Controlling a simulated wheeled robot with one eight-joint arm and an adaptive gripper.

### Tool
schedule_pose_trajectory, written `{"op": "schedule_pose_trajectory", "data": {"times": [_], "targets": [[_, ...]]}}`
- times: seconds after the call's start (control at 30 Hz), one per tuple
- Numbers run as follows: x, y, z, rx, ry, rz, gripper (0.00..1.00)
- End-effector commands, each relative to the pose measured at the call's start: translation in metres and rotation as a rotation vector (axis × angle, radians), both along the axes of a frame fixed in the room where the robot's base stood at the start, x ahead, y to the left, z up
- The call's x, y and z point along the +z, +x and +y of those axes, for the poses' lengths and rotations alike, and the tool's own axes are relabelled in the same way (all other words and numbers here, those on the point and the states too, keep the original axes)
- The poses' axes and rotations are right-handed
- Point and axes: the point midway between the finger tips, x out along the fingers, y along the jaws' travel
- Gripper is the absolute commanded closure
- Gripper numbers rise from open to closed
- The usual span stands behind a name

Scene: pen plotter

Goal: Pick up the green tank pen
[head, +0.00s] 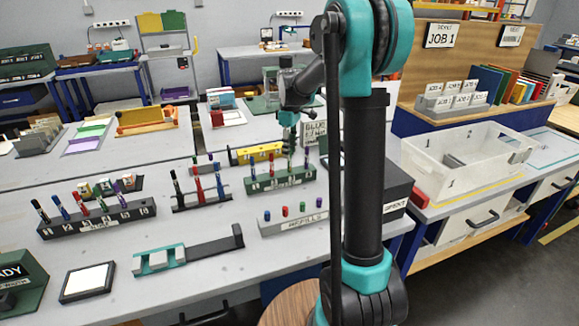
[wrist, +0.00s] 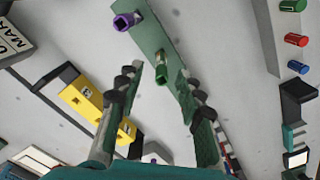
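A green rack (head: 281,181) stands on the grey table with several pens upright in it. In the wrist view the rack (wrist: 150,38) runs between the fingers as a green bar. A green pen (wrist: 162,72) stands in it, seen from above between the two fingers. A purple pen (wrist: 125,20) stands at the rack's end. My gripper (head: 289,140) is over the rack, pointing down. In the wrist view my gripper (wrist: 162,82) is open, with a finger on each side of the green pen and gaps visible. Whether the green pen is the tank pen cannot be read.
A dark rack (head: 97,222) with several pens stands at left, and another rack (head: 200,203) at centre. A refills tray (head: 291,223) is in front. A yellow part (head: 258,152) is behind the green rack, and a white bin (head: 462,190) stands right.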

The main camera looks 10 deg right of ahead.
Motion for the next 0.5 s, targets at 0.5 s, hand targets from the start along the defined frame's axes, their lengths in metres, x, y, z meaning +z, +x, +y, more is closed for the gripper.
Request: {"op": "schedule_pose_trajectory", "data": {"times": [0.5], "targets": [[-0.054,-0.001,0.001,0.000,0.000,0.000,0.63]]}}
